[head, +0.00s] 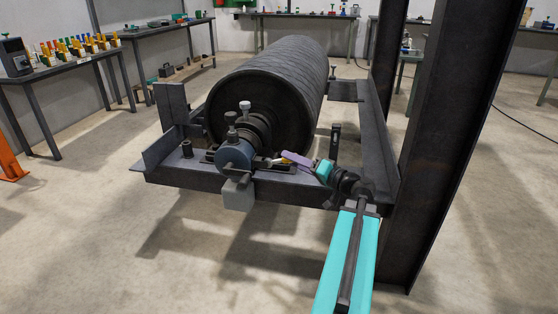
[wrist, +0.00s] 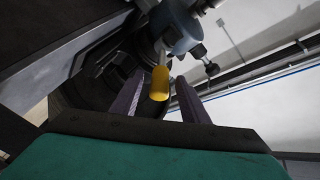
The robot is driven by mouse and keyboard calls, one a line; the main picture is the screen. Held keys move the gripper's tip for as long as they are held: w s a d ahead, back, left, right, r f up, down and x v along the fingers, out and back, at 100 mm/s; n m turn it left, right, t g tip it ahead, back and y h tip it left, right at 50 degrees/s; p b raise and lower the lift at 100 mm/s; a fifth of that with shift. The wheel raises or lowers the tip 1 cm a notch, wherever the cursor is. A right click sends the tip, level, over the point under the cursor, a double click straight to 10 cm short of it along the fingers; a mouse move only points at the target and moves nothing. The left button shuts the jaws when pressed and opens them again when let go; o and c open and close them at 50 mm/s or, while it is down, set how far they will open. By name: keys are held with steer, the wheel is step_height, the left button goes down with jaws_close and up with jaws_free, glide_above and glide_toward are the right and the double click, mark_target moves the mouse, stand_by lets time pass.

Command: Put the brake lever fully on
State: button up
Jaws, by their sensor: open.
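The brake lever appears to be the short lever with a yellow grip (wrist: 159,84), seen end-on in the wrist view. It reaches toward me from the blue-grey housing (wrist: 174,27) at the pulley's shaft end. In the head view the housing (head: 234,158) sits on the front beam, and a bit of yellow grip (head: 285,160) shows by my fingers. My gripper (head: 291,157) is open, its purple fingers to the right of the housing. In the wrist view the grip lies between the two fingertips, with visible gaps on both sides. Contact cannot be told.
The large dark pulley drum (head: 272,92) lies behind the housing in a steel frame (head: 170,172). A thick dark column (head: 440,130) stands close at the right. A grey block (head: 238,194) hangs below the housing. Benches stand at the back; the floor in front is clear.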

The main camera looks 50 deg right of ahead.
steer(key=shift+w+a+b, duration=0.2)
steer(key=shift+w+b, duration=0.4)
steer(key=shift+w, duration=2.1)
